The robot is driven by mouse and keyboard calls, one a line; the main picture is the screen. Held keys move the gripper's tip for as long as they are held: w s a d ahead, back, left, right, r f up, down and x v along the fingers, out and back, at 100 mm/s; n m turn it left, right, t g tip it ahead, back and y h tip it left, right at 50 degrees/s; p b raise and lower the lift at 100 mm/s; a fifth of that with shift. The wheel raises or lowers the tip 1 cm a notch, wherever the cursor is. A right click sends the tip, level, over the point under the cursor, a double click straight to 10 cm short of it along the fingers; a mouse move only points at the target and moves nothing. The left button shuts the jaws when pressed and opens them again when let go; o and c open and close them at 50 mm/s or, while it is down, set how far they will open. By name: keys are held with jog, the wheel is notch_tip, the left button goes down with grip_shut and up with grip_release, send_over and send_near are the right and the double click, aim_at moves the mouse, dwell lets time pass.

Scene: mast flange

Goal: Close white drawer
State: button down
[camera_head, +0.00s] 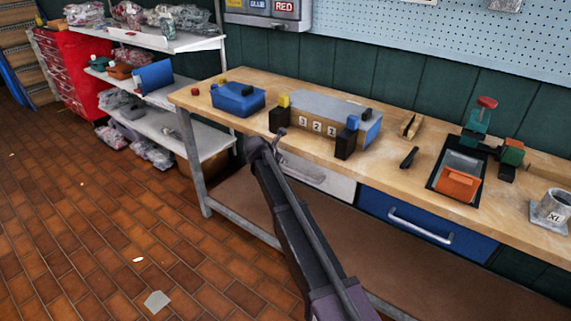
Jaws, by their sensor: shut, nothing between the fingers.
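The white drawer (338,187) is under the wooden workbench, left of the blue drawer. Its front looks close to level with the blue drawer's front, but I cannot tell whether a small gap is left. My arm crosses in front of its left part and hides that side. A piece of its pale handle (312,178) shows just right of my arm. My gripper (268,141) is at the far end of the arm, near the bench's front edge and the drawer's upper left. It is shut and holds nothing. I cannot tell whether it touches the drawer.
The blue drawer (428,222) with a grey handle is to the right. A metal bench leg (193,160) stands left. The brick floor there is mostly clear.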

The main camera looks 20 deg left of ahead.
jog(key=shift+w+a+r, duration=0.1)
jog(key=shift+a, duration=0.05)
jog(key=shift+r, duration=0.1)
jog(key=p+v, duration=0.7)
jog(key=v, duration=0.3)
dwell(0.4)
